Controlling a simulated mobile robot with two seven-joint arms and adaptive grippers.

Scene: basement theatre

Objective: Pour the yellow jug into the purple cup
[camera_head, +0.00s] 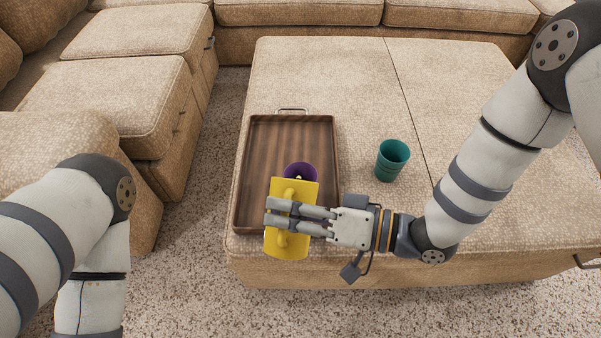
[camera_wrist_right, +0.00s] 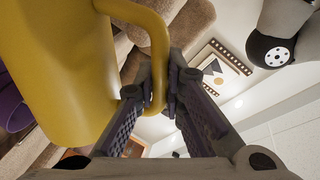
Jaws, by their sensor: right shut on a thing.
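The yellow jug (camera_head: 288,248) is held over the near end of the wooden tray, in front of the purple cup (camera_head: 300,170). My right gripper (camera_head: 268,212) is shut on the jug's handle; the right wrist view shows the fingers around the handle (camera_wrist_right: 157,50), beside the jug's body (camera_wrist_right: 60,70). The jug looks tipped, with its far end overlapping the cup in the head view. The cup's near side and base are hidden behind the jug. A small pale spot shows at the cup's mouth. Purple also shows at the left edge of the right wrist view (camera_wrist_right: 12,108). My left gripper is out of view.
The brown wooden tray (camera_head: 262,150) lies on a large beige ottoman (camera_head: 330,80). A teal cup (camera_head: 391,160) stands upright right of the tray. Beige sofas stand at the left and back. The tray's far part is bare.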

